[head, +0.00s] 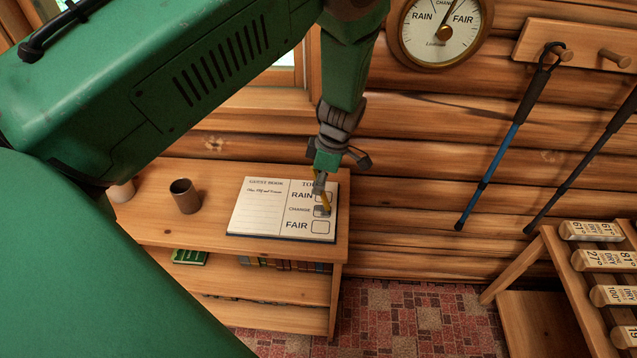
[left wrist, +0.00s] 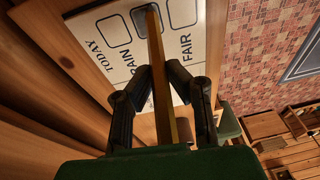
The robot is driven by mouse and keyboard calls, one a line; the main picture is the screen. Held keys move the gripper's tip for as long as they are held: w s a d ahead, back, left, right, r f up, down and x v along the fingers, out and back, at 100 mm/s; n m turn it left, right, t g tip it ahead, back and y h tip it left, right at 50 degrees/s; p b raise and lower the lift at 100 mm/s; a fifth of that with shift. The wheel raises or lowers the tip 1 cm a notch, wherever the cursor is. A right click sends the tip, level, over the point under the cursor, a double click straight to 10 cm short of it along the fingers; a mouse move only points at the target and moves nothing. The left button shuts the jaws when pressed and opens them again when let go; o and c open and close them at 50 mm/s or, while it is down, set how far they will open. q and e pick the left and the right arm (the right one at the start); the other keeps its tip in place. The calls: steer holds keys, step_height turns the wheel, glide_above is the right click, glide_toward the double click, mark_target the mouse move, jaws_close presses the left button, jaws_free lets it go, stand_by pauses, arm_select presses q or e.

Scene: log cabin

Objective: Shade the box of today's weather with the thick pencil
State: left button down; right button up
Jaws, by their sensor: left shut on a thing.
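An open guest book (head: 262,207) lies on the wooden shelf top. Its right page has boxes beside RAIN, CHANGE and FAIR. The RAIN box (left wrist: 113,31) and FAIR box (left wrist: 183,12) look blank. The middle CHANGE box (left wrist: 141,22) looks grey inside, partly hidden by the pencil. My left gripper (head: 321,183) is over the right page, shut on a yellow pencil (left wrist: 158,75). The pencil's far end is at the CHANGE box; I cannot tell if it touches. The wall barometer (head: 432,30) has its needle pointing up, slightly right, near CHANGE. My right gripper is out of view.
A dark cup (head: 185,197) stands left of the book on the shelf top (head: 215,232). Books lie on the shelf below. Trekking poles (head: 506,140) hang from wall pegs at the right. A wooden rack (head: 575,275) with labelled blocks stands at the lower right.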

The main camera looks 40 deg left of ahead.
arm_select(q)
steer(key=shift+a, duration=0.1)
steer(key=shift+s+a, duration=0.45)
steer(key=shift+a, duration=0.25)
steer(key=shift+s+a, duration=0.1)
steer(key=shift+a, duration=0.05)
steer(key=shift+s+a+p, duration=0.4)
steer(key=shift+a, duration=0.2)
steer(key=shift+w+d, duration=0.1)
stand_by(0.4)
steer(key=shift+w+d, duration=0.35)
steer(key=shift+d, duration=0.25)
steer(key=shift+s+a, duration=0.1)
steer(key=shift+a, duration=0.1)
steer(key=shift+s+a+f, duration=0.1)
steer(key=shift+s+a, duration=0.25)
steer(key=shift+a, duration=0.25)
